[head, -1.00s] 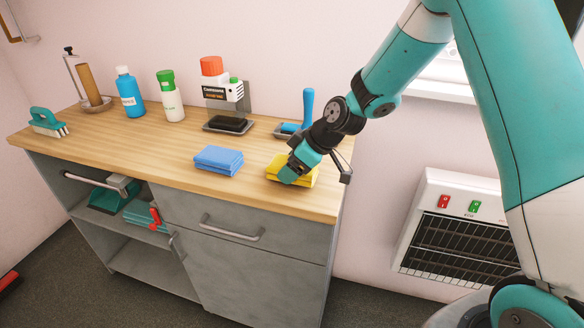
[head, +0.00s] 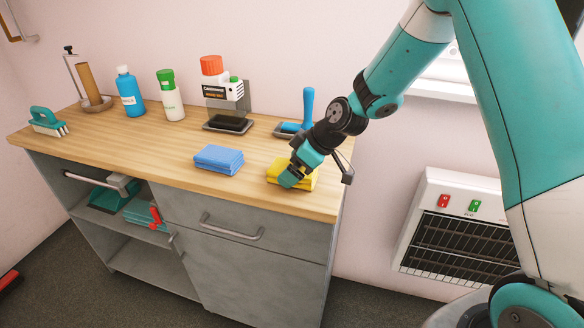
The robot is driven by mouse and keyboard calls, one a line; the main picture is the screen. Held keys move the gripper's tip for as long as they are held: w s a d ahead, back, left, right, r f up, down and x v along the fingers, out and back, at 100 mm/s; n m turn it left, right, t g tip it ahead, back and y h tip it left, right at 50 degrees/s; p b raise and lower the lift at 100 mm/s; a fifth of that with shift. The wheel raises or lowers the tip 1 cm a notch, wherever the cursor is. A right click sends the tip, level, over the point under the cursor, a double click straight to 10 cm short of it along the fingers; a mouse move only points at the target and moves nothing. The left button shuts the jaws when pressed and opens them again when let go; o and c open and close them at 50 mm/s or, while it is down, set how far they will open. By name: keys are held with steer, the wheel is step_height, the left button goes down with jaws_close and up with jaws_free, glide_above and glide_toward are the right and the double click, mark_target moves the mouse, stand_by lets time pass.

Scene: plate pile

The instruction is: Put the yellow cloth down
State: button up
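The yellow cloth (head: 305,178) is folded and lies on the wooden counter top (head: 150,158), near its right front corner. My gripper (head: 290,178) points down at the cloth's left part, with its teal fingertip against or just in front of it. The gripper and wrist hide part of the cloth. I cannot see whether the fingers are closed on it.
A folded blue cloth (head: 219,159) lies just left of the yellow one. The counter's front left is clear.

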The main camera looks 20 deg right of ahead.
steer(key=b+v, duration=0.1)
steer(key=v, duration=1)
steer(key=s+a+r+m+g+p, duration=0.1)
steer(key=s+a+r, duration=0.2)
steer(key=s, duration=0.6)
steer(key=s+a+r+m+g+h+p, duration=0.1)
steer(key=s+a+r+g, duration=0.1)
steer(key=s, duration=0.7)
steer(key=s+a+r+m+g+p, duration=0.1)
steer(key=s+a+r, duration=0.3)
steer(key=s, duration=0.5)
steer(key=shift+a+m+h, duration=0.4)
steer(key=shift+o, duration=0.3)
steer(key=shift+w, duration=0.1)
